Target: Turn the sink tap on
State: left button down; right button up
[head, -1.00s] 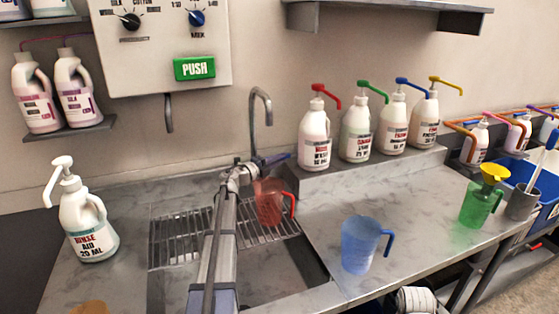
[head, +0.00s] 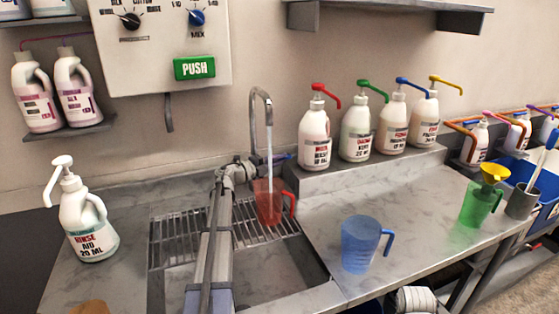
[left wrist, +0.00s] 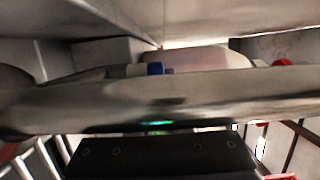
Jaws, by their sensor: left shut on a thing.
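The sink tap (head: 262,108) is a tall curved metal spout behind the sink. A stream of water (head: 270,152) falls from it into the red jug (head: 267,203), which stands on the sink's wire rack. My left gripper (head: 254,163) is at the base of the tap, shut on the tap lever; a blue tip (head: 284,158) shows just to its right. My arm and wrist hide most of the lever. In the left wrist view, a grey metal bar (left wrist: 200,100) crosses close in front of the camera.
The sink (head: 285,272) has a wire rack (head: 180,242) over its back part. A blue jug (head: 358,243) and a green jug (head: 477,204) stand on the right counter. A rinse aid pump bottle (head: 85,225) stands at left. Several pump bottles line the raised ledge (head: 385,165).

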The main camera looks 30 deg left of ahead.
pick_arm(q)
jog(key=c, duration=0.9)
grip_release()
jog(key=shift+s, duration=0.1)
jog(key=shift+v, duration=3.8)
